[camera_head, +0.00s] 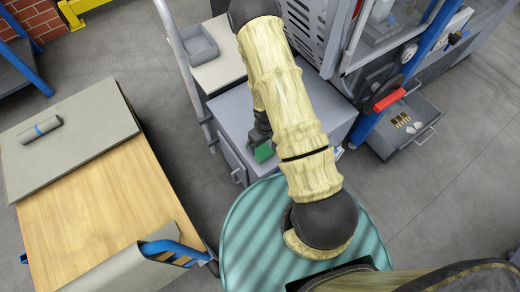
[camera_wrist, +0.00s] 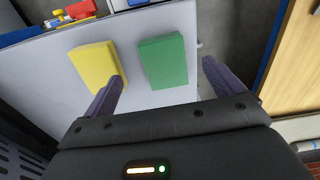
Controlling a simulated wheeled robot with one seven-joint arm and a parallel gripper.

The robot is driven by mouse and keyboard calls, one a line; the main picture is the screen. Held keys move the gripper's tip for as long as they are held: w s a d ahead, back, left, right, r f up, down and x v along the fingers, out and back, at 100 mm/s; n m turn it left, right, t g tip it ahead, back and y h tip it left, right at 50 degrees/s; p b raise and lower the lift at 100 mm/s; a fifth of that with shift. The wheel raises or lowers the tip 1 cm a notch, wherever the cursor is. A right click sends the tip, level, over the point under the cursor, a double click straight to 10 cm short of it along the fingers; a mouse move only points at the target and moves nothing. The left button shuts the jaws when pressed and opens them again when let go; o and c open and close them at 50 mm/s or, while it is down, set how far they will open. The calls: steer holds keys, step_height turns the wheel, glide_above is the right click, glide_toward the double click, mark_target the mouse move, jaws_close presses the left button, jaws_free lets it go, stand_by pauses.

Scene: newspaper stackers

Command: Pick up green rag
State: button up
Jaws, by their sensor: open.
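The green rag (camera_wrist: 163,61) is a flat green block-like piece on a grey cabinet top (camera_wrist: 130,30) in the wrist view. It lies beyond my gripper (camera_wrist: 160,88), roughly between the lines of its two fingers. My gripper is open and empty, and no finger visibly touches the rag. In the head view a small part of the green rag (camera_head: 264,152) shows just below my gripper (camera_head: 260,138), on the grey cabinet (camera_head: 225,108). My arm hides much of the cabinet top there.
A yellow rag-like block (camera_wrist: 95,64) lies left of the green one, close to the left finger. A wooden table (camera_head: 95,195) stands at left, and a machine with a red handle (camera_head: 389,100) at right.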

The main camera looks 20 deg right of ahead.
mark_target(264, 152)
steer(key=shift+f, duration=1.6)
steer(key=shift+a+f, duration=0.15)
steer(key=shift+f, duration=2.5)
steer(key=c, duration=1.1)
steer(key=shift+o, duration=0.2)
steer(key=shift+r, duration=0.15)
